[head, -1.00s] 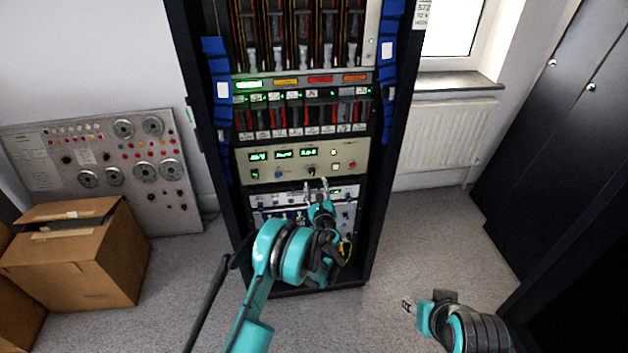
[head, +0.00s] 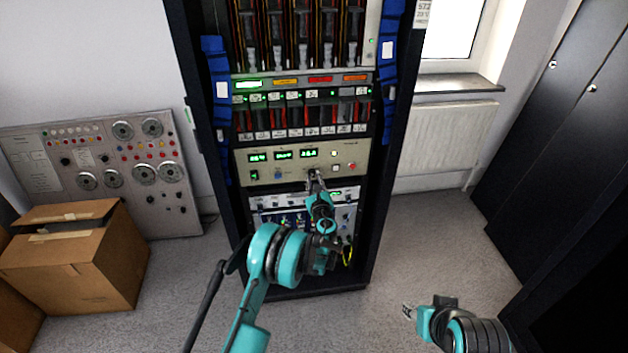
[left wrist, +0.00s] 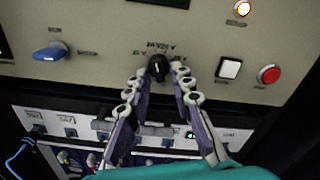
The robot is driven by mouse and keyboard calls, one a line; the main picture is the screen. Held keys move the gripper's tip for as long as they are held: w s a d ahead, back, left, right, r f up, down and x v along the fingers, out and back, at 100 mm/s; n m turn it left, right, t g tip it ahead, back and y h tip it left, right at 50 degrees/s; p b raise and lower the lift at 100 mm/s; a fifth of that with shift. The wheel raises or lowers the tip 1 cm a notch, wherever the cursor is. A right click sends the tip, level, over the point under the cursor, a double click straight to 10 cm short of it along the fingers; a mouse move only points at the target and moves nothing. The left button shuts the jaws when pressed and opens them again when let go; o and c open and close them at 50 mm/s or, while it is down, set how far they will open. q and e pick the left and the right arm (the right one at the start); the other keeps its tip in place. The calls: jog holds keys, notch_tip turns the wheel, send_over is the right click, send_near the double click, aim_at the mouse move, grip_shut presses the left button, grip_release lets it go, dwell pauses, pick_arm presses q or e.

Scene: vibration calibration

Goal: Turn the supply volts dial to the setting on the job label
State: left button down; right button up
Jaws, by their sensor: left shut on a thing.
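The black supply dial (left wrist: 158,68) is on the beige panel (head: 250,170) in the rack, with small print around it. My left gripper (left wrist: 160,78) is shut on it, one finger on each side. In the head view the left gripper (head: 315,179) reaches up to the panel's lower edge and mostly hides the dial. Green displays (head: 284,155) on the panel are lit, their digits hard to read. A white label (head: 422,13) with small print is on the rack's upper right; I cannot tell if it is the job label. My right gripper (head: 407,312) is low at right, away from the rack.
Beside the dial are a blue knob (left wrist: 50,51), a white square button (left wrist: 228,68) and a red button (left wrist: 269,74). Below is another panel with cables. A cardboard box (head: 80,270) and a grey control panel (head: 60,150) stand left. Floor at right is open.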

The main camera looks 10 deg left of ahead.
pick_arm(q)
jog(key=n, duration=0.4)
jog(key=shift+d+r, duration=0.1)
jog(key=shift+d+r+n, duration=0.1)
jog(key=shift+n, duration=1.8)
jog(key=c, duration=1.3)
grip_release()
